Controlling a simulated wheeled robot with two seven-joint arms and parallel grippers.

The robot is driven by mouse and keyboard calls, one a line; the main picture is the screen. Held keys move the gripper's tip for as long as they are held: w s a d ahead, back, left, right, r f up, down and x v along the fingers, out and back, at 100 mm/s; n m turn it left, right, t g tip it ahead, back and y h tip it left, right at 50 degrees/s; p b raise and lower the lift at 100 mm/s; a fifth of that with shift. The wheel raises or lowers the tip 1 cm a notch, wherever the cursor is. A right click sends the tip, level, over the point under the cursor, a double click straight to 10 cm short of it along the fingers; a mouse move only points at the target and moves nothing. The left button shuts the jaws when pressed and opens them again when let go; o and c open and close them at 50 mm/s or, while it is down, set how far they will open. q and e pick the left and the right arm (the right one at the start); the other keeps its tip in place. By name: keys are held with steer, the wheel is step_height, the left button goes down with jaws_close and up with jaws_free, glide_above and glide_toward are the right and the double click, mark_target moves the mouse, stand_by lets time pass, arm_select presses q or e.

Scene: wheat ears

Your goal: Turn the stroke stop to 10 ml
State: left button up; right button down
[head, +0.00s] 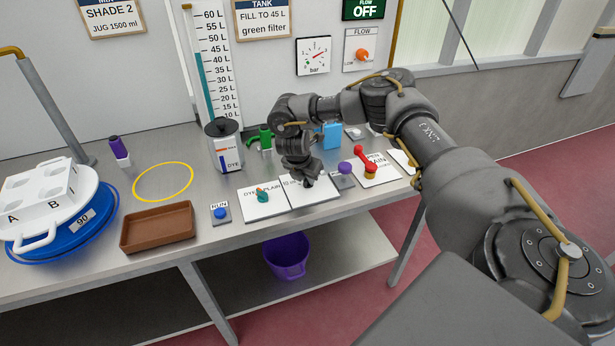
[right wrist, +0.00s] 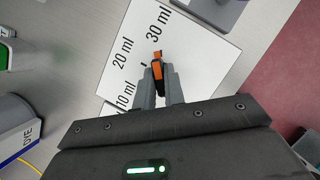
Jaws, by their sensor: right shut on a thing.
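The stroke stop is a small knob (right wrist: 157,68) with an orange and black body on a white plate. The plate (right wrist: 200,50) is marked 10 ml, 20 ml and 30 ml. The knob's orange end points up in the right wrist view, toward the 30 ml mark. My right gripper (right wrist: 158,90) is shut on the knob, one finger on each side. In the head view my right gripper (head: 306,182) is over the plate (head: 318,193) and hides the knob. My left gripper is not in view.
Left of the plate is a DYE/PLAIN panel (head: 255,210) with a teal knob. Right of it are a purple knob (head: 345,167) and a red lever (head: 367,160). A DYE canister (head: 223,150) stands behind to the left. A brown tray (head: 158,240) lies farther left.

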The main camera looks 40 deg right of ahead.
steer(key=n, duration=0.2)
steer(key=shift+s+f+n+t+y, duration=0.1)
steer(key=shift+s+n+t+y, duration=0.05)
steer(key=shift+n+t+y, duration=0.2)
steer(key=n+t+b, duration=0.1)
steer(key=n, duration=0.1)
steer(key=shift+d+f+n+y, duration=0.1)
steer(key=shift+n+y, duration=0.15)
steer(key=shift+n, duration=0.1)
steer(key=n+t+y+b, duration=0.1)
steer(key=n+b, duration=0.1)
steer(key=n, duration=0.1)
steer(key=shift+d+n, duration=0.1)
steer(key=shift+n, duration=0.2)
steer(key=n+y+b, duration=0.2)
steer(key=n+b, duration=0.1)
steer(key=n, duration=0.1)
steer(key=shift+d+n, duration=0.1)
steer(key=shift+n, duration=0.2)
steer(key=n+y+b, duration=0.1)
steer(key=n, duration=0.2)
steer(key=shift+n+b, duration=0.3)
steer(key=shift+b, duration=0.1)
steer(key=shift+d+n+g+y, duration=0.1)
steer(key=shift+n+g+y, duration=0.15)
steer(key=shift+n+y, duration=0.6)
steer(key=shift+n, duration=1.45)
steer(key=shift+g, duration=0.3)
steer(key=c, duration=1.5)
jaws_free()
